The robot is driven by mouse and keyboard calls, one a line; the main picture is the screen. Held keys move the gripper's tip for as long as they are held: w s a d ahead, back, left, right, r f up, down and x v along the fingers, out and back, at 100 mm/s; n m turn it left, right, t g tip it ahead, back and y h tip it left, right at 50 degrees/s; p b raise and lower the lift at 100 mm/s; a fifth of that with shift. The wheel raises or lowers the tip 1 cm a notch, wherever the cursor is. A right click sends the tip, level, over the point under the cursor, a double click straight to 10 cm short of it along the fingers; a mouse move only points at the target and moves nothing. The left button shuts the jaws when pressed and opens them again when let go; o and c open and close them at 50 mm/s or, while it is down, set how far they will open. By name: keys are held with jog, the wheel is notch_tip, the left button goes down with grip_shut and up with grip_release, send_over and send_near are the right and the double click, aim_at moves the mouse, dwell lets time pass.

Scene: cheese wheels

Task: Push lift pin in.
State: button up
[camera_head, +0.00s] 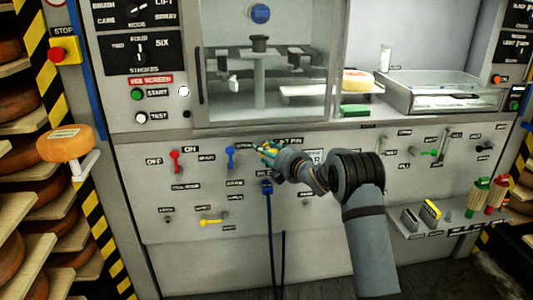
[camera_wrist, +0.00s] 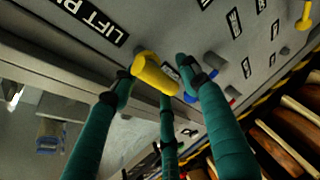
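The lift pin (camera_wrist: 155,76) is a short yellow cylinder sticking out of the grey panel, beside a black label that reads "LIFT PI" before it is cut off in the wrist view. My gripper (camera_wrist: 158,80) has teal fingers spread around the pin, one on each side and one below. The left finger's tip looks very close to the pin; I cannot tell if it touches. In the head view my gripper (camera_head: 266,150) is at the panel just below the glass-fronted chamber, and its wrist hides most of the pin area.
A blue lever (camera_head: 231,157) and a red lever (camera_head: 174,161) stand left of my gripper. A blue plug (camera_head: 267,188) with hanging cables is just below it. A glass-lidded box (camera_head: 440,92) and a shelf with coloured handles (camera_head: 474,197) are to the right.

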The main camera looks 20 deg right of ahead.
jog(key=shift+s+d, duration=0.15)
jog(key=shift+s, duration=0.1)
jog(key=v, duration=1.1)
jog(key=shift+s, duration=0.25)
